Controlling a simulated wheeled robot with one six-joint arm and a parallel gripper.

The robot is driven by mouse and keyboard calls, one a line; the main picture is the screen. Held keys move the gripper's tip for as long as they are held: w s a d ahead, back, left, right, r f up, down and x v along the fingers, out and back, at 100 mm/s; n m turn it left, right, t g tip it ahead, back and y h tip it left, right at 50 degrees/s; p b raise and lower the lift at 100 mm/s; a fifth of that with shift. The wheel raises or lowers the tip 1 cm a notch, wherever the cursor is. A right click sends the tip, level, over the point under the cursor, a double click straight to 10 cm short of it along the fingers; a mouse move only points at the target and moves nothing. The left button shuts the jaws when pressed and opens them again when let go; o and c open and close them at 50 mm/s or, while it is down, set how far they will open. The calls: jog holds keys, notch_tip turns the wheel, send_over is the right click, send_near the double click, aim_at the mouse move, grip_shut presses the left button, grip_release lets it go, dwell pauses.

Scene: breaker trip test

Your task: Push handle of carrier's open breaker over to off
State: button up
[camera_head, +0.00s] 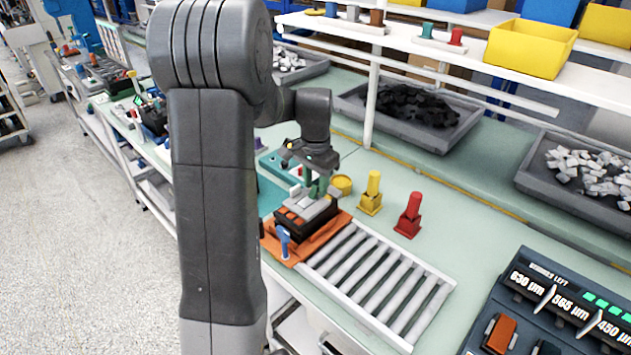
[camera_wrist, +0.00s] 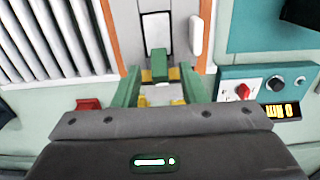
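The orange carrier (camera_head: 328,233) sits at the left end of the roller track, with a dark breaker (camera_head: 303,222) with pale grey parts on it. A blue upright piece (camera_head: 283,241) stands at its near corner. My gripper (camera_head: 317,190) is over the carrier, pointing down. In the wrist view my gripper's green fingers (camera_wrist: 163,90) stand apart. A small green upright piece (camera_wrist: 158,62) with yellow beside it shows between them; I cannot tell if it is the handle. A pale breaker face (camera_wrist: 157,33) lies beyond. Contact and the handle's position are unclear.
A teal tester (camera_wrist: 262,75) with a red knob (camera_wrist: 243,91) stands beside the carrier. The roller track (camera_head: 375,283) runs towards the front right. A yellow stamp (camera_head: 371,195) and a red stamp (camera_head: 409,217) stand behind it. Grey bins (camera_head: 410,130) line the back.

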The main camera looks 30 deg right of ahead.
grip_shut()
